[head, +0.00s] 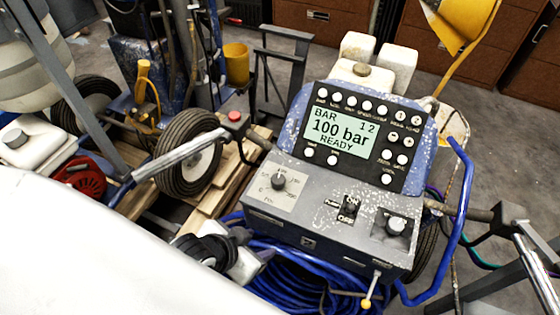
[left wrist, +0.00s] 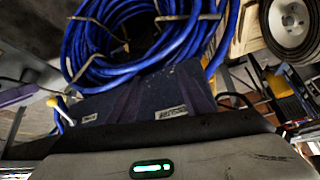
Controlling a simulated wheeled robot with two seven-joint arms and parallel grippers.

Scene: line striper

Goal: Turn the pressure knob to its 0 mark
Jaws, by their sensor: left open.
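The pressure knob (head: 279,181) is a small black knob on a pale dial plate (head: 268,202), at the left of the grey control panel (head: 330,200). Its pointer seems to face up, near the top of the scale; the small marks are hard to read. The display (head: 338,133) reads 100 bar and READY. My left gripper (head: 242,262) is open, below and left of the dial, apart from the knob. Its fingers are partly hard to make out. The knob is not visible in the left wrist view. My right gripper is not in view.
A handlebar with a red button (head: 234,117) rises at the left. A blue hose coil (head: 290,283) lies under the panel; it also shows in the left wrist view (left wrist: 85,50).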

